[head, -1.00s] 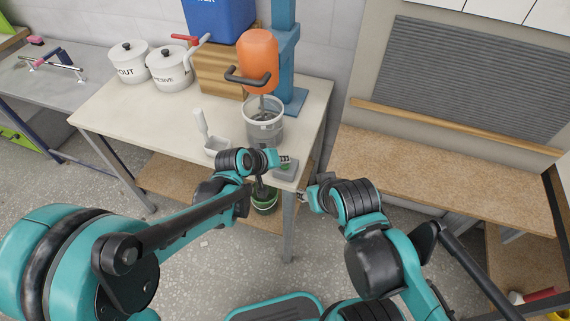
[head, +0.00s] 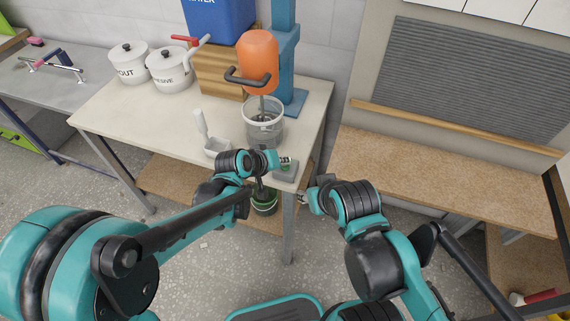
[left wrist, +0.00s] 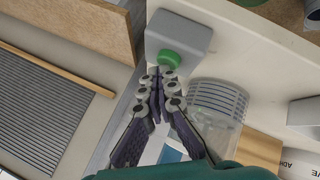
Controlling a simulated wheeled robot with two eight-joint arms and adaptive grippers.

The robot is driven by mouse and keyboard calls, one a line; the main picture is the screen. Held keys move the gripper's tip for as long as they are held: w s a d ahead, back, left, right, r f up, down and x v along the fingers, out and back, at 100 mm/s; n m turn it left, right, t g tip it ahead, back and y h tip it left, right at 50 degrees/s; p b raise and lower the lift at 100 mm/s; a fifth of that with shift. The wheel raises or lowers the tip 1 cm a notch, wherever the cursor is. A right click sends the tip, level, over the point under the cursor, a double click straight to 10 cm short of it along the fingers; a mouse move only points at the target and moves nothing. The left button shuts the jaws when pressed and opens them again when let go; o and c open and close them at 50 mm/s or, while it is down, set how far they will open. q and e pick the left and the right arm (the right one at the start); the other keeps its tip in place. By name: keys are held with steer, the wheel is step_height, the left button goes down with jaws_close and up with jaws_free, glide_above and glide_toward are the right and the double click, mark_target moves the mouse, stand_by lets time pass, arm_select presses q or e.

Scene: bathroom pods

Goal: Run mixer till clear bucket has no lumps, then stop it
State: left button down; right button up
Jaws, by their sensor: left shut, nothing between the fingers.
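The mixer (head: 259,60) has an orange motor head with a dark handle on a blue stand. Its shaft reaches down into the clear bucket (head: 264,112), which holds a grey mix; lumps are too small to tell. The bucket also shows in the left wrist view (left wrist: 218,98). A grey switch box (head: 287,172) sits at the table's front corner. Its green button (left wrist: 178,60) shows in the left wrist view. My left gripper (head: 287,161) is shut and empty, its fingertips (left wrist: 164,74) at the button's edge; contact is unclear. My right gripper (head: 302,197) is beside the table corner, its jaws unclear.
A white scoop (head: 203,127) stands left of the bucket. Two white lidded pots (head: 129,62) and a blue water container (head: 220,20) are at the back. A green bucket (head: 264,204) is on the lower shelf. A brown bench (head: 450,175) lies right.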

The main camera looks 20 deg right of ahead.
arm_select(q)
steer(key=shift+r+p, duration=0.4)
steer(key=shift+r, duration=0.3)
step_height(320, 180, up, 5)
steer(key=p, duration=0.4)
stand_by(6.5)
